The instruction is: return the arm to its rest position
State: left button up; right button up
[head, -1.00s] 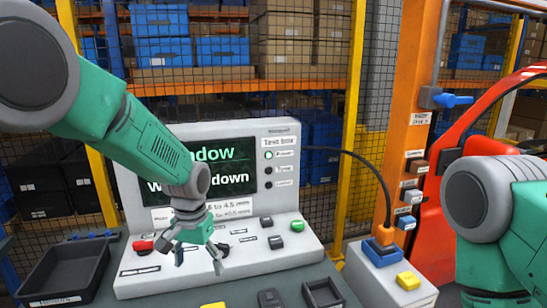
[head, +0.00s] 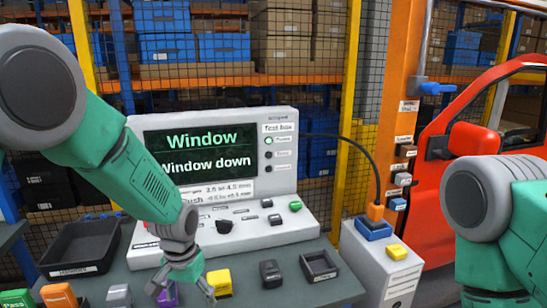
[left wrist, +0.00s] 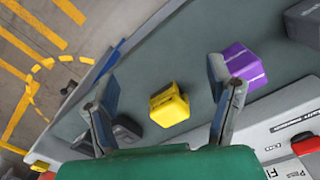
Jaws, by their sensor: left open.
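My left arm comes in from the left, and its left gripper (head: 183,290) hangs low in front of the test console, fingers spread apart with nothing between them. In the left wrist view, the gripper (left wrist: 160,95) shows its two fingers wide apart, with the table below. A yellow block (left wrist: 169,105) shows between the fingers in that picture, lower down on the table. It also shows in the head view (head: 219,283), just right of the gripper. My right arm's link is at the right edge; its gripper is out of view.
The test console (head: 283,232) has a screen (head: 205,152) reading "Window" and "Window down". A purple block (left wrist: 243,65) lies near the gripper. A black tray (head: 80,247) is at left. A grey box with a cable (head: 385,262) and a red car door (head: 460,190) are at right.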

pick_arm(q)
jog(key=s+a+f+n+b, duration=0.1)
jog(key=s+a+f+b, duration=0.15)
jog(key=s+f, duration=0.55)
jog(key=s+a+f+b, duration=0.2)
jog(key=s+f+b, duration=0.1)
jog(key=s+f, duration=0.55)
jog(key=s+a+f+b, duration=0.2)
jog(key=s+f, duration=0.2)
jog(key=s, duration=0.4)
jog(key=s+a+f+b, duration=0.2)
jog(key=s+a+f, duration=0.1)
jog(key=s, duration=0.6)
jog(key=shift+a+f+n+t+b, duration=0.15)
jog(key=shift+f+n+t+b, duration=0.2)
jog(key=shift+f, duration=0.45)
jog(key=shift+w, duration=0.15)
